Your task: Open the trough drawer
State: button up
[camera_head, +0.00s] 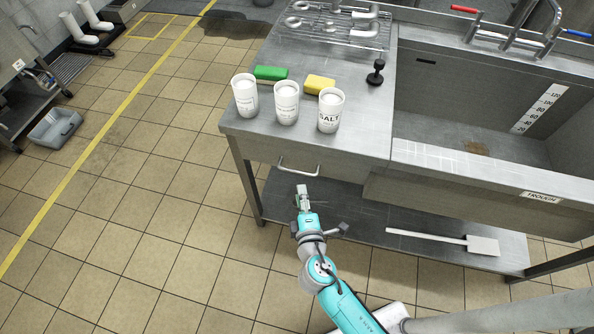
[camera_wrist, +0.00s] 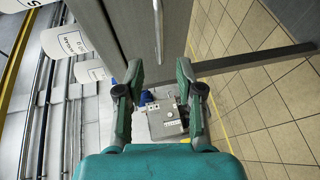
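The drawer (camera_head: 322,169) is in the front of the steel counter, left of the sink trough, and its front looks flush with the counter. Its bar handle (camera_head: 298,171) is a thin metal bow. The handle (camera_wrist: 158,18) also shows at the top of the wrist view, above the gap between my fingertips. My gripper (camera_head: 303,190) is just in front of and below the handle in the head view, apart from it as far as I can tell. In the wrist view my gripper (camera_wrist: 158,72) has its two fingers spread, with nothing between them.
White cups (camera_head: 287,103), a green sponge (camera_head: 271,74) and a yellow sponge (camera_head: 319,84) stand on the counter above the drawer. The deep sink trough (camera_head: 475,153) lies to the right. A lower shelf (camera_head: 375,214) holds a white paddle (camera_head: 440,238).

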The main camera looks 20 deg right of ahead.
aim_at(297, 171)
jog(key=x, duration=1)
jog(key=shift+s, duration=0.1)
grip_shut()
